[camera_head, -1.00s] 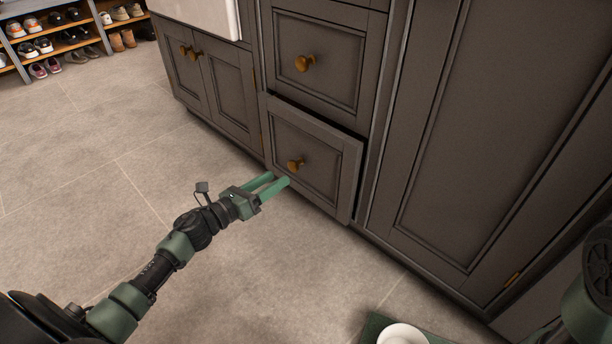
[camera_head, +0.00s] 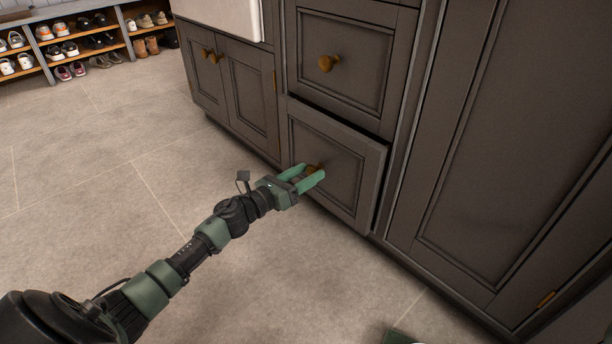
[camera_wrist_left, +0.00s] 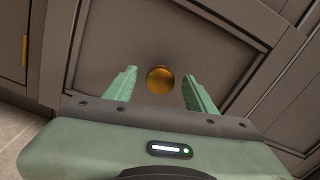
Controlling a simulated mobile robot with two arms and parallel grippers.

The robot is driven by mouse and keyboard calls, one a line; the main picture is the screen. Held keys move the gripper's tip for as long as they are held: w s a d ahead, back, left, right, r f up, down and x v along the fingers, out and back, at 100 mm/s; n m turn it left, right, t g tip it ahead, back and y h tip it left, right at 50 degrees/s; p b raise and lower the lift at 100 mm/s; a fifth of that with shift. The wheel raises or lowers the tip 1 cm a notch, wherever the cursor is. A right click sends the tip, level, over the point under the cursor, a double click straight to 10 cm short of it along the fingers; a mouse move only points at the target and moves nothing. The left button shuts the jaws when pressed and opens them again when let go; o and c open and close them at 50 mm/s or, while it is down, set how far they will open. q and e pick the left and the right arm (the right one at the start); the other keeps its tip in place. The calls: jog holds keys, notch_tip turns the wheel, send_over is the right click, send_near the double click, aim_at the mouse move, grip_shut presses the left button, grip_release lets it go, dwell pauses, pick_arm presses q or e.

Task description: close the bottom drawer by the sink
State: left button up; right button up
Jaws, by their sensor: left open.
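The bottom drawer (camera_head: 350,182) is dark grey with a panelled front and stands slightly out from the cabinet, with a dark gap along its top edge. Its round brass knob (camera_head: 315,168) is partly hidden by my left gripper (camera_head: 313,174) in the head view. In the left wrist view the knob (camera_wrist_left: 160,80) shows between the two green fingers of my left gripper (camera_wrist_left: 160,88), which are open. I cannot tell whether the fingers touch the drawer front (camera_wrist_left: 150,35). My right gripper is not in view.
A closed drawer with a brass knob (camera_head: 328,63) is above. Double cabinet doors (camera_head: 225,85) under the white sink (camera_head: 225,15) are to the left, and a tall cabinet door (camera_head: 500,140) to the right. Shoe shelves (camera_head: 85,35) stand far left.

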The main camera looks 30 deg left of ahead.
pick_arm(q)
grip_shut()
dwell(1.4)
